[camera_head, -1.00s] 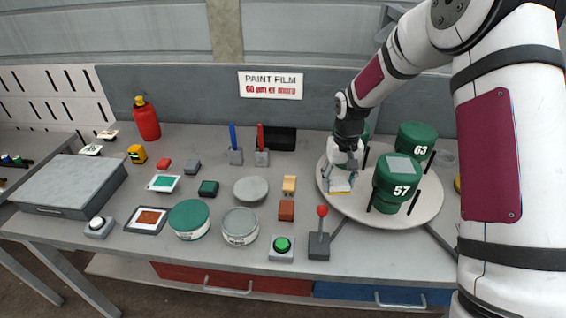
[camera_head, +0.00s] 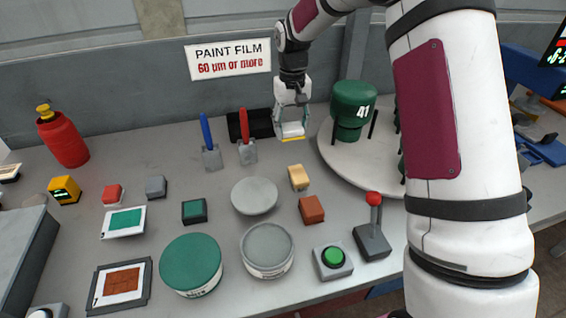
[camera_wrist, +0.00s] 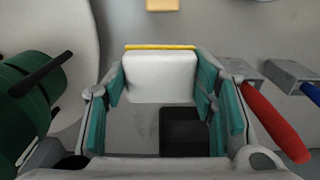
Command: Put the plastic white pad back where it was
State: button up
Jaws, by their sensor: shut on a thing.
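My gripper (camera_head: 291,122) is shut on a white pad (camera_head: 291,131) with a yellow strip along its lower edge. The pad is held above the grey bench, left of the round turntable. In the wrist view the white pad (camera_wrist: 160,78) sits between the teal finger pads of my gripper (camera_wrist: 160,95). A black open box (camera_head: 240,125) stands against the back wall, just left of and behind my gripper. It also shows in the wrist view as a dark block (camera_wrist: 183,130) below the pad in the picture.
The turntable (camera_head: 365,168) with a green cylinder (camera_head: 352,108) marked 41 is on the right. Blue-handled (camera_head: 208,140) and red-handled (camera_head: 245,140) tools stand left of my gripper. A tan block (camera_head: 298,177), a brown block (camera_head: 312,209) and a grey disc (camera_head: 254,196) are in front.

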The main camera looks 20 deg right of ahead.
aim_at(287, 158)
jog(key=w+f+b, duration=0.1)
jog(key=f, duration=0.2)
jog(key=w+f+b, duration=0.1)
jog(key=f, duration=0.3)
jog(key=w+f+b, duration=0.1)
jog(key=f, duration=0.2)
jog(key=shift+a+f, duration=0.1)
jog(key=shift+f, duration=0.2)
jog(key=shift+f, duration=0.1)
jog(key=o, duration=1.1)
